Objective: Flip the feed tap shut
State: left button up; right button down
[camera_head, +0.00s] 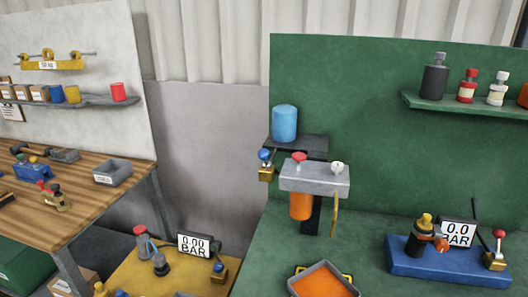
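No label marks a feed tap, so I cannot tell which tap it is. A brass tap with a blue knob (265,165) sits at the left of a grey block (314,177) on the green stand. On the blue base (440,266) at right, a brass tap with a red-tipped lever (497,248) stands beside a "0.0 BAR" display (458,233). The lever positions are too small to read. Neither gripper shows.
A blue cylinder (284,123) stands on a dark shelf above the block. An orange-filled tray (322,284) lies in front. A yellow board (160,280) with a "0.00 BAR" display (193,246) is at lower left. A wooden bench (100,205) stands at far left.

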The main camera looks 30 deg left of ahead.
aim_at(263, 154)
jog(key=k+j, duration=0.1)
jog(key=j, duration=0.35)
jog(key=k+j, duration=0.1)
jog(key=j, duration=0.3)
jog(key=k+j, duration=0.1)
jog(key=j, duration=0.35)
jog(key=k+j, duration=0.1)
jog(key=j, duration=0.35)
jog(key=k+j, duration=0.15)
jog(key=j, duration=0.25)
